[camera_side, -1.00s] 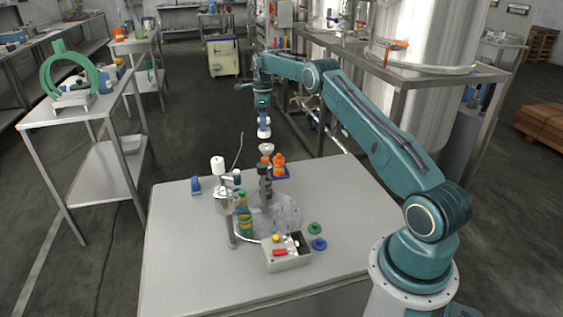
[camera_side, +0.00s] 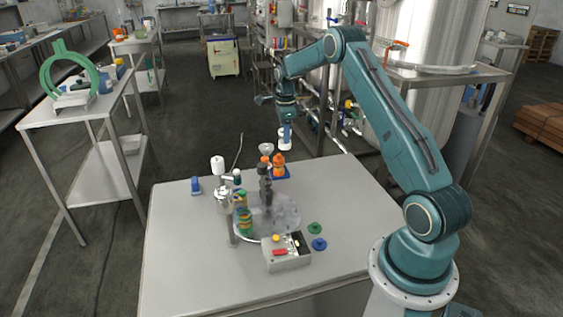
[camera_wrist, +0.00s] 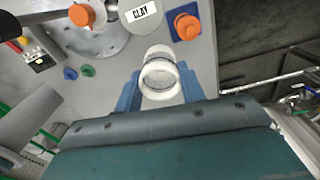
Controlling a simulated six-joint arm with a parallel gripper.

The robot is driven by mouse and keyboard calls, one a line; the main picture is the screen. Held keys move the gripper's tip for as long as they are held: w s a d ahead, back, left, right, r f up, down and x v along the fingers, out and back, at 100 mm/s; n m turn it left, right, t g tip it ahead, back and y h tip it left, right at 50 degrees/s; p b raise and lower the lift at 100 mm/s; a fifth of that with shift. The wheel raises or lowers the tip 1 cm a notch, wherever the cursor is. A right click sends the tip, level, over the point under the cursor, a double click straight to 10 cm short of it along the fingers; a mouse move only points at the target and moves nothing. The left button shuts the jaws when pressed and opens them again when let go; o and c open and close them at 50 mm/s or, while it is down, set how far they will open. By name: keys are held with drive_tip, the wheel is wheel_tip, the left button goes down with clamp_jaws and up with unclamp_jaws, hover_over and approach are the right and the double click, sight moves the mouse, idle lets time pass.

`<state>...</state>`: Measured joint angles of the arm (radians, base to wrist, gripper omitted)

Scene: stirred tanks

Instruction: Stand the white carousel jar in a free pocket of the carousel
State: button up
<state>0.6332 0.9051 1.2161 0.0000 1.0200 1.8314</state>
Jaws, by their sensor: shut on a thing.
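The white carousel jar (camera_side: 284,142) is held by my gripper (camera_side: 285,127), in the air above the far edge of the table. In the wrist view the jar (camera_wrist: 158,72) sits between the two blue fingers of my gripper (camera_wrist: 158,92), its round end toward the camera. The carousel (camera_side: 287,214) is a pale grey disc on the table, below and to the left of my gripper. A dark column rises at it, and green and yellow pieces stand at its left side. Its pockets are too small to tell which are free. Part of it shows in the wrist view (camera_wrist: 92,38).
An orange bottle (camera_side: 279,168) stands on a blue base behind the carousel. A control box (camera_side: 287,254) is in front, with green (camera_side: 315,228) and blue (camera_side: 319,244) discs beside it. A metal stand with a white top (camera_side: 217,164) is at left. The table's right side is clear.

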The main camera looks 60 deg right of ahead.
drive_tip(key=s+a+f+m, duration=0.3)
drive_tip(key=s+a+f, duration=0.3)
drive_tip(key=s+a, duration=0.3)
drive_tip(key=a, duration=0.3)
drive_tip(key=shift+a+f, duration=0.15)
drive_tip(key=shift+a, duration=0.2)
drive_tip(key=shift+f, duration=0.2)
drive_tip(key=shift+w+f, duration=0.1)
drive_tip(key=shift+f, duration=2.7)
drive_tip(key=shift+f, duration=1.2)
idle(1.3)
drive_tip(key=o, duration=1.6)
